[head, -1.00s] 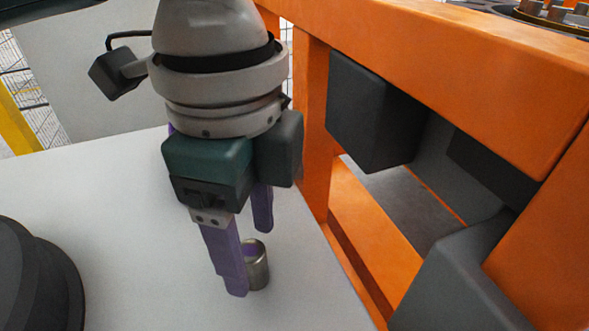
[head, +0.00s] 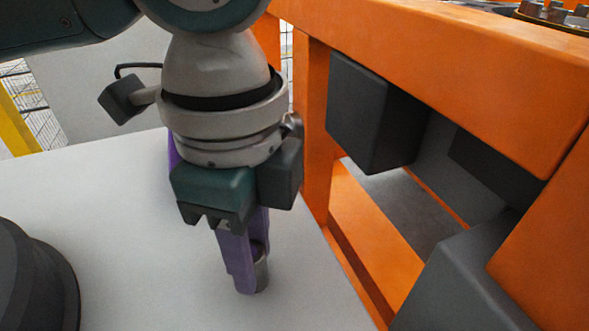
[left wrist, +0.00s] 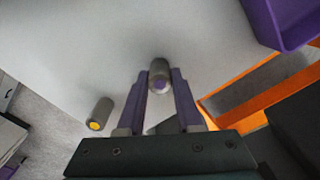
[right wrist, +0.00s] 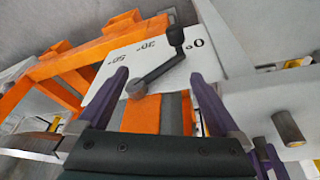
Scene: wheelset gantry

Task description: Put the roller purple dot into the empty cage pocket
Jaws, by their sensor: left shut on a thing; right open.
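The roller with the purple dot (left wrist: 159,76) is a small metal cylinder between the two purple fingers of my left gripper (left wrist: 159,80). In the head view this roller (head: 262,272) stands upright at the white table, mostly hidden by a finger. My left gripper (head: 252,280) points down and is shut on it. Part of a cage with rollers (head: 562,14) shows at the top right of the head view; its empty pocket cannot be made out. My right gripper (right wrist: 160,82) is open, with nothing visibly held between its fingers.
A roller with a yellow dot (left wrist: 100,114) is on the white table (head: 110,220). A purple bin (left wrist: 288,22) is near. The orange gantry frame (head: 450,75) borders the table on the right. A numbered plate (right wrist: 140,62) with a lever is ahead of my right gripper.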

